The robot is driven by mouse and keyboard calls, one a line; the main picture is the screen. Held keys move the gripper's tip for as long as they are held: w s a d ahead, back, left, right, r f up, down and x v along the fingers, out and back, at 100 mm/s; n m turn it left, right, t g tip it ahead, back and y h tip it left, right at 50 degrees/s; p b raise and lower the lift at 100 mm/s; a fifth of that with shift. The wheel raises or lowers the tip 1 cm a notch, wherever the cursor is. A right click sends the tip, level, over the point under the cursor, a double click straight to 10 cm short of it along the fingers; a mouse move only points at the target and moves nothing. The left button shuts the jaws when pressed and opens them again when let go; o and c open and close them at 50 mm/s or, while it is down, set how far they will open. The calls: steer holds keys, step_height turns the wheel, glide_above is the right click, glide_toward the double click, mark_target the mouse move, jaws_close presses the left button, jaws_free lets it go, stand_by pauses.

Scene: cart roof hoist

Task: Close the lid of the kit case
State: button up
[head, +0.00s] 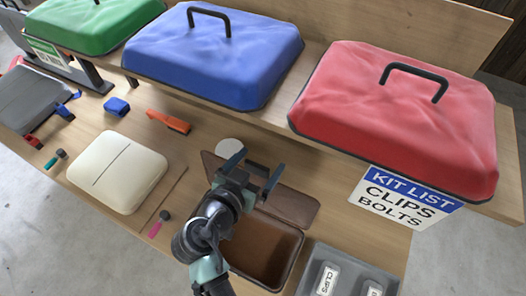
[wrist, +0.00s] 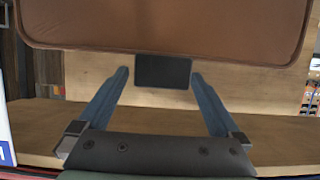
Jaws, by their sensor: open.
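The brown kit case (head: 283,245) stands open on the workbench, partly hidden behind my arm. Its brown lid (head: 295,207) is folded back on the far side of the case and also fills the top of the wrist view (wrist: 165,25). A dark tab (wrist: 163,70) sticks out from the lid's edge in the wrist view. My gripper (head: 254,170) is open and empty, above the lid's far edge. In the wrist view its two blue fingers (wrist: 160,75) stand on either side of the tab, with a gap on each side; I cannot tell whether they are level with it.
A shelf behind holds green (head: 88,22), blue (head: 215,55) and red (head: 395,120) covers with black handles. A cream case (head: 117,172) and an orange tool (head: 168,122) lie left. A grey tray (head: 318,260) with labelled compartments is right. A kit list sign (head: 405,198) hangs at the shelf.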

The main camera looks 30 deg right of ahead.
steer(key=shift+x, duration=1.3)
steer(key=shift+w, duration=0.1)
steer(key=shift+c, duration=0.3)
jaws_close()
